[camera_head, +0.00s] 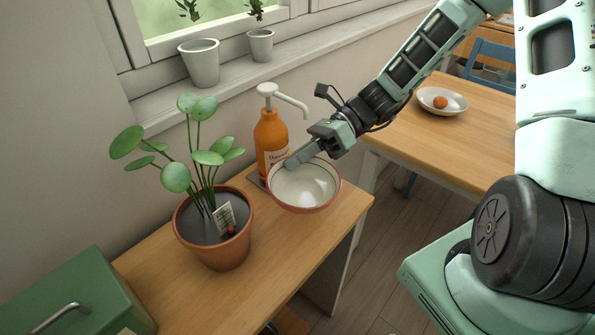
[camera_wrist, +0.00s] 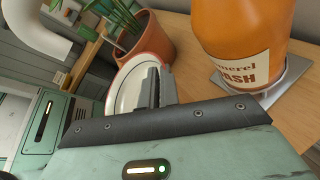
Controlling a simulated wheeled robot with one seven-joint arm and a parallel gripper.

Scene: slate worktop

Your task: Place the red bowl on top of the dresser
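The red bowl (camera_head: 307,188) has a pale inside and a reddish rim and outside. It is at the right end of the wooden dresser top (camera_head: 290,262), in front of the orange bottle. Whether its base touches the wood is hidden. My gripper (camera_head: 291,163) reaches in from the upper right, its fingers at the bowl's back rim. In the wrist view, the dark fingers (camera_wrist: 158,87) are close together at the edge of the bowl (camera_wrist: 122,93) and look shut on its rim.
An orange pump bottle (camera_head: 270,140) stands on a small grey tray right behind the bowl. A potted plant (camera_head: 222,245) stands to its left, a green box (camera_head: 75,298) further left. A table with a plate (camera_head: 458,110) and an orange fruit is at right.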

